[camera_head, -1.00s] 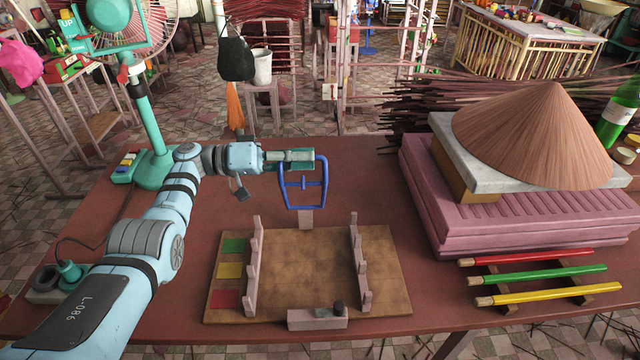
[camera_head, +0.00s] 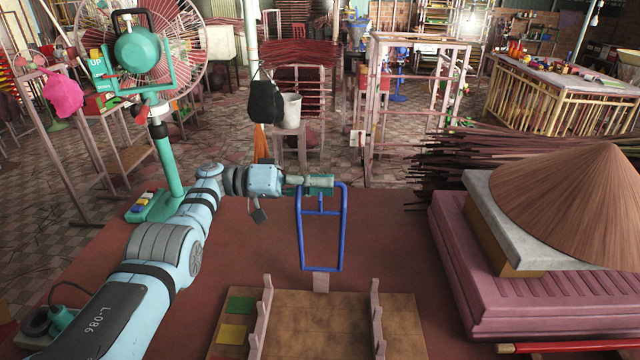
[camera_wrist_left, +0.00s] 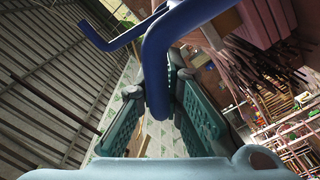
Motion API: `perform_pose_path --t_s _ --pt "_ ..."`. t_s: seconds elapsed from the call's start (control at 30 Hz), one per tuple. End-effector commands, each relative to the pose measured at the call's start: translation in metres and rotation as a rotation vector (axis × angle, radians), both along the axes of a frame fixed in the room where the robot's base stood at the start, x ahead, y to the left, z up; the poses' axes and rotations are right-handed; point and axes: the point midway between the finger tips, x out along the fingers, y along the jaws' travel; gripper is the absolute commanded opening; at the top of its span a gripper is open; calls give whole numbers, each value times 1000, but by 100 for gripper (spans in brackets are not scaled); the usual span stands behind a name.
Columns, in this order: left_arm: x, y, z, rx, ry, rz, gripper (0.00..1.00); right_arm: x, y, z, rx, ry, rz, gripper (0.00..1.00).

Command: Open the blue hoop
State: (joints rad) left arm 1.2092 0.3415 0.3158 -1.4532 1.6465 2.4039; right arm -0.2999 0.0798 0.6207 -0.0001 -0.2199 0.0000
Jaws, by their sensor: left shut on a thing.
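The blue hoop (camera_head: 344,230) is a tall rectangular frame with a short inner crosspiece. It stands up behind the wooden board (camera_head: 330,312), its lower bar by a small pale block (camera_head: 320,283) at the board's far edge. My left gripper (camera_head: 320,181) is shut on the hoop's upper end, its teal fingers across the top. In the left wrist view, the blue bar (camera_wrist_left: 155,65) rises from between the teal fingers (camera_wrist_left: 172,100), which hide part of it. My right gripper is out of view.
The board carries pale notched rails (camera_head: 262,318) and green and yellow squares on the red-brown table. A pink slatted stack (camera_head: 455,265) with a slab and a brown cone (camera_head: 570,210) stands at the right. Table between is clear.

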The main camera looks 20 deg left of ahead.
Motion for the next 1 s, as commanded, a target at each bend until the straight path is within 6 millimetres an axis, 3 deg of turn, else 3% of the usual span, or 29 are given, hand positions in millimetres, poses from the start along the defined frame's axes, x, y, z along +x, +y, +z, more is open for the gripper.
perform_pose_path --t_s 0.13,0.2,0.3,0.77,0.87,1.0 --pt "0 0 -2 2 4 -2 0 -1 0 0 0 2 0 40" --pt "0 0 -2 2 4 -2 16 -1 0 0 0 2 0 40" --pt "0 0 -2 3 4 -1 30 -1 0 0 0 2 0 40" --pt "0 1 6 3 -1 2 30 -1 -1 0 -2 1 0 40" --pt "0 1 22 3 -4 2 30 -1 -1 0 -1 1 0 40" --pt "0 1 61 2 -4 1 30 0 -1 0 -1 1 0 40"
